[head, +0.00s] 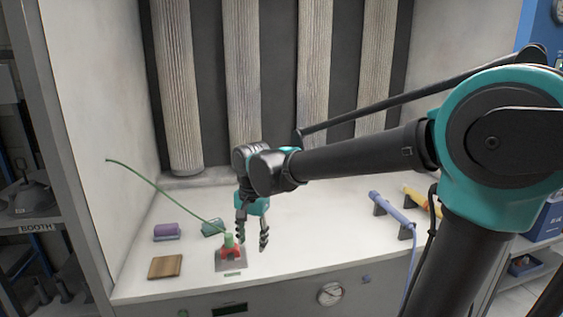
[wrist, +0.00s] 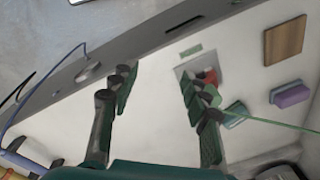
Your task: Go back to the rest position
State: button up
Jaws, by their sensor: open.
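My gripper (head: 252,243) hangs fingers down over the front part of the white booth worktop, at the end of my outstretched arm. In the wrist view my gripper (wrist: 157,82) has its two dark fingers wide apart, with only bare worktop between them. A red and green fitting (head: 231,248) stands on a small grey plate (head: 222,266), just left of the fingers in the head view. In the wrist view the fitting (wrist: 210,77) is partly hidden behind one finger; I cannot tell whether they touch. A thin green hose (head: 160,184) rises from it to the left.
A purple block (head: 166,231), a teal block (head: 212,227) and a wooden block (head: 165,267) lie left of my gripper. A blue tool (head: 390,206) and a yellow tool (head: 421,201) rest on the right. Ribbed columns (head: 244,80) line the back wall. The middle worktop is clear.

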jog(key=s+d+f+n+t, duration=0.1)
jog(key=s+d+f, duration=0.1)
jog(key=d+f, duration=0.3)
jog(key=s+d+f+n+t, duration=0.1)
jog(key=d+f, duration=0.4)
jog(key=d, duration=0.8)
jog(key=s+d+f+n+t, duration=0.1)
jog(key=s+d+f, duration=0.3)
jog(key=d, duration=0.5)
jog(key=shift+s+d+f+n+h, duration=0.25)
jog(key=shift+f+n, duration=0.25)
jog(key=shift+n, duration=0.4)
jog(key=shift+a, duration=0.1)
